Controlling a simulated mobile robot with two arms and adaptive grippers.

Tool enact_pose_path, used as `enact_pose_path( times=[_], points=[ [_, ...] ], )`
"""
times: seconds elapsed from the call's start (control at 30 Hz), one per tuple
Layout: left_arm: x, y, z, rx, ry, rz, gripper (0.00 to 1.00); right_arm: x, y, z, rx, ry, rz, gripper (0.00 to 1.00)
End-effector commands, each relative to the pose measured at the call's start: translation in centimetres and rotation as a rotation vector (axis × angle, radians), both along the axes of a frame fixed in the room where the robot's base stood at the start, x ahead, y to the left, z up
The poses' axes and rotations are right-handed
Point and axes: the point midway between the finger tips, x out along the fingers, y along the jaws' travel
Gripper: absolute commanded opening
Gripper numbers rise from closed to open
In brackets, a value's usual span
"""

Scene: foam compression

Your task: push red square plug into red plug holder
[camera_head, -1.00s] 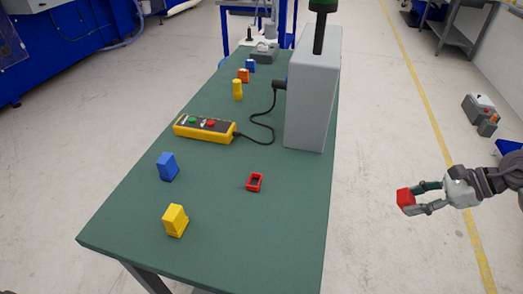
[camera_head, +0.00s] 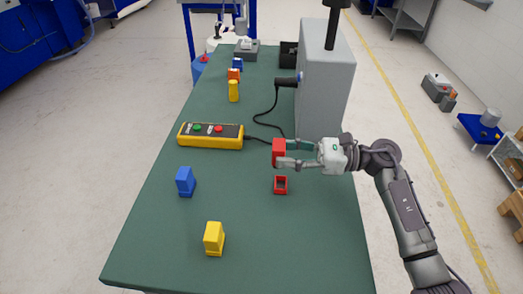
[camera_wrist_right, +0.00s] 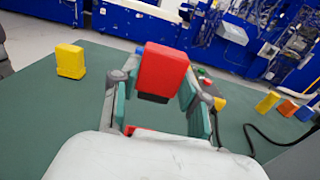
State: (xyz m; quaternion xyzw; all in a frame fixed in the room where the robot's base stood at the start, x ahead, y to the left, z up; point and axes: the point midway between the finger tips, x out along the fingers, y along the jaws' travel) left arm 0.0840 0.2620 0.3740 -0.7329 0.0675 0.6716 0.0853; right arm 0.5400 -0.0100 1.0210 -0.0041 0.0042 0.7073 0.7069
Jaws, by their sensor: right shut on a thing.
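The red square plug (camera_head: 278,151) is held between the fingers of my right gripper (camera_head: 283,155), above the green table. In the right wrist view the plug (camera_wrist_right: 162,70) sits between the fingertips of the gripper (camera_wrist_right: 160,85). The red plug holder (camera_head: 280,186) is a small open square frame on the table. In the head view it shows just below the held plug, apart from it. In the right wrist view a red strip of the holder (camera_wrist_right: 140,130) shows low between the fingers, mostly hidden. My left gripper is not in view.
A blue block (camera_head: 185,181) and a yellow block (camera_head: 214,238) stand on the green table (camera_head: 160,240) at left. A yellow button box (camera_head: 211,141) lies beyond, with a black cable to the tall grey box (camera_head: 325,85). Small plugs stand farther back.

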Motion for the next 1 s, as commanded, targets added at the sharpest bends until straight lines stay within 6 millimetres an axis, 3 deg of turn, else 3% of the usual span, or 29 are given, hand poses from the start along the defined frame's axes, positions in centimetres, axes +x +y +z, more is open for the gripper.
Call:
enact_pose_path(
  times=[0.07,0.3,0.4,0.6,0.7,1.0],
  points=[
    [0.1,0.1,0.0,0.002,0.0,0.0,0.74,0.0,-0.1,-0.1,0.005,0.0,-0.001,0.0],
    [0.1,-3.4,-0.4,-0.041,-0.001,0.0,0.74,0.0,0.0,-1.3,0.004,0.002,-0.001,0.0],
    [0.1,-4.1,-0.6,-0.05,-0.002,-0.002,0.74,0.0,0.0,-2.1,0.004,0.002,-0.001,0.0],
    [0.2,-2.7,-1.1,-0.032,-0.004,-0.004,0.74,0.0,-0.1,-4.1,0.004,0.002,-0.001,0.0],
    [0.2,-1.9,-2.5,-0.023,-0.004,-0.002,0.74,0.0,-0.1,-5.3,0.002,-0.001,-0.001,0.0],
    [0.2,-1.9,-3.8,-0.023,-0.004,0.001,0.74,0.0,-0.1,-6.3,0.002,-0.001,0.0,0.0]
  ],
)
